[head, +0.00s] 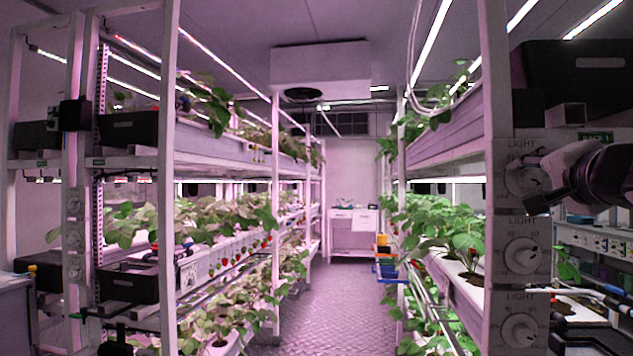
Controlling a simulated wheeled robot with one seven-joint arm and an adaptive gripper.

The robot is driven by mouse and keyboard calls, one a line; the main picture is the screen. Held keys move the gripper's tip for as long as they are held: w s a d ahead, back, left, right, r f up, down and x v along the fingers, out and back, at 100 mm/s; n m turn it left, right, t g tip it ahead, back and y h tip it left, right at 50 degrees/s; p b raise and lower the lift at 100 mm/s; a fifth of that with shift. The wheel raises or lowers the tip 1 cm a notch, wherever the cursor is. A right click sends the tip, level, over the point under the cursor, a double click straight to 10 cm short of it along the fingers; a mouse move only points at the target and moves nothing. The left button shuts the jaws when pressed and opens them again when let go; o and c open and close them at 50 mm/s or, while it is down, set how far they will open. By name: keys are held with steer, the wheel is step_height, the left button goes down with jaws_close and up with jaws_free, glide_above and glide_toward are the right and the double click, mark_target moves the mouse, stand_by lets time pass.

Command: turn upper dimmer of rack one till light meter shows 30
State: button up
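The rack post at the right carries a column of dials labelled LIGHT. The upper dimmer (520,180) is a pale round knob on a grey plate, partly hidden by my gripper (541,190). My dark gripper reaches in from the right edge, with its tip at or just in front of the upper knob; I cannot tell whether it touches it or whether the fingers are open or shut. The middle dimmer (520,255) and the lower dimmer (519,331) are clear of it. A green RACK 1 sign (595,136) is behind my arm. I cannot make out a light meter or reading.
A left rack (168,200) has plants and smaller dials (74,237) on its post. The aisle floor (325,300) between the racks is open. A white cabinet (353,230) stands at the far end, and blue and orange crates (384,262) stand by the right rack.

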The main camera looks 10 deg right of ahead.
jaws_close()
